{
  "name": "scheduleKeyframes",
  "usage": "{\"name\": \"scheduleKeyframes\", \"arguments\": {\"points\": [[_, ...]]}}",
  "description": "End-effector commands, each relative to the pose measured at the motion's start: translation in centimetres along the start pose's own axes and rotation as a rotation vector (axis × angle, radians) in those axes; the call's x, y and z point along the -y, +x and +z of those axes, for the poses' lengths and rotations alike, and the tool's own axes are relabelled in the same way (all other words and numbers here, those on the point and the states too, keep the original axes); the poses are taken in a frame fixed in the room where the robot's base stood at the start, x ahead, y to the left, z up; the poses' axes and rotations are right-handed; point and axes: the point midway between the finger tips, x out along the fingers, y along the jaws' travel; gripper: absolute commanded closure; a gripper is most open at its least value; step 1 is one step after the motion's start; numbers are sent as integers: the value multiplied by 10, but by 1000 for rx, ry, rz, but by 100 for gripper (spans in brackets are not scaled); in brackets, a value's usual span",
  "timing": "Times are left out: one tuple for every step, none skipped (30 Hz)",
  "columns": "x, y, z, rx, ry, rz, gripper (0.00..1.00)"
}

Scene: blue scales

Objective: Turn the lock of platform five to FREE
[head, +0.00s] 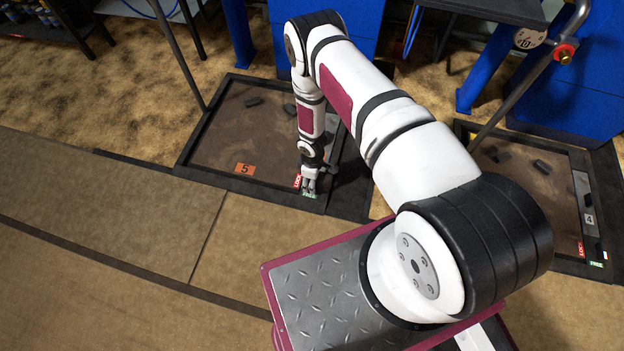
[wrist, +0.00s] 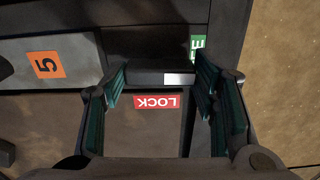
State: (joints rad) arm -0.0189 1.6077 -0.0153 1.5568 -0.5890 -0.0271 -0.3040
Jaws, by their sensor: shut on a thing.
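Platform five (head: 225,140) is a brown plate in a black frame on the floor, with an orange 5 label (head: 245,169); the label also shows in the wrist view (wrist: 46,64). My gripper (head: 311,187) is at the plate's near right corner, pointing down. In the wrist view, my gripper (wrist: 163,82) has its fingers on both ends of a dark lock lever (wrist: 145,77) with a white patch. The red LOCK label (wrist: 157,101) lies beside the lever, between the fingers. The green label (wrist: 197,45) is beyond the right finger, partly hidden. The lever is hidden in the head view.
Platform four (head: 535,185) lies to the right, with its own red and green labels. Dark blocks (head: 254,101) lie on platform five. Blue posts and cabinets (head: 570,100) stand behind. The floor (head: 120,240) at the left front is clear.

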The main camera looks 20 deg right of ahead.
Motion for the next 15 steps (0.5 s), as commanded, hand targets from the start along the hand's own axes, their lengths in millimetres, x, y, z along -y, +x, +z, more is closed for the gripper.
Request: {"name": "scheduleKeyframes", "arguments": {"points": [[0, 0, 0, -2, -13, 1, 74], [0, 0, 0, -2, -20, 1, 74], [0, 0, 0, -2, -28, 1, 74], [0, 0, 0, -2, -33, 1, 74], [0, 0, 0, -2, -37, 1, 74], [0, 0, 0, -2, -41, 1, 74], [0, 0, 0, -2, -44, 1, 74], [0, 0, 0, -2, -45, 1, 74], [0, 0, 0, -2, -47, 1, 74], [0, 0, 0, -2, -48, 1, 74], [0, 0, 0, -2, -48, 1, 74], [0, 0, 0, -2, -49, 1, 74], [0, 0, 0, -2, -49, 1, 74], [0, 0, 0, -2, -49, 1, 74], [0, 0, 0, -2, -49, 1, 74]]}}
